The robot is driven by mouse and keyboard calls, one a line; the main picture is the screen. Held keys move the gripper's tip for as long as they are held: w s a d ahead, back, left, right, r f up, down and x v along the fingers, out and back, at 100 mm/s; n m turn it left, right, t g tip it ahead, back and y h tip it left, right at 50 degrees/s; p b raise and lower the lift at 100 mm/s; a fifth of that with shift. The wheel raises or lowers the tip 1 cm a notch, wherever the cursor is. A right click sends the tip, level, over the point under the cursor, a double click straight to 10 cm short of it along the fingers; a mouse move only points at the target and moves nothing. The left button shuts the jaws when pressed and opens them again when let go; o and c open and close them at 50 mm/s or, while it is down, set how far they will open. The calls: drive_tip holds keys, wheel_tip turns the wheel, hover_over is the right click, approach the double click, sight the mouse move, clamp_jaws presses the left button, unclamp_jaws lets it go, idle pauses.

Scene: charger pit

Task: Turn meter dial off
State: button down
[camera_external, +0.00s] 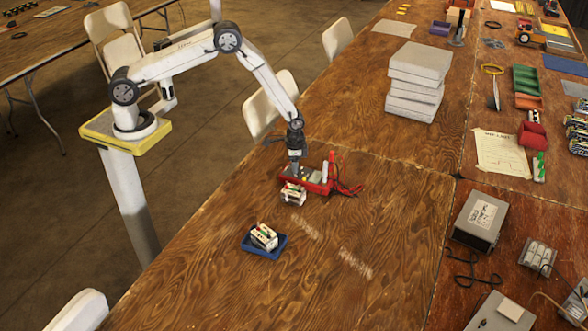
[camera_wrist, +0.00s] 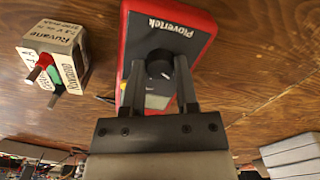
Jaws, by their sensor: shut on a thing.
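The red meter (camera_external: 317,182) lies on the wooden table beneath my gripper (camera_external: 295,163). In the wrist view the meter (camera_wrist: 197,20) has a grey face marked "Plovertek" and a round black dial (camera_wrist: 159,69). My gripper (camera_wrist: 160,65) reaches over the meter's face with one finger on each side of the dial, shut on it. The direction of the dial's pointer is too small to tell. Red and black leads (camera_external: 346,188) lie at the meter's right side.
A boxy battery (camera_wrist: 53,55) labelled "Ruvane" stands beside the meter; it also shows in the external view (camera_external: 293,193). A blue tray (camera_external: 251,247) holding similar batteries sits nearer the front. Grey slabs (camera_external: 413,83) are stacked farther back.

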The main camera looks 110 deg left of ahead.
drive_tip(key=shift+c, duration=1.8)
unclamp_jaws()
drive_tip(key=shift+r, duration=0.1)
drive_tip(key=shift+r, duration=3.85)
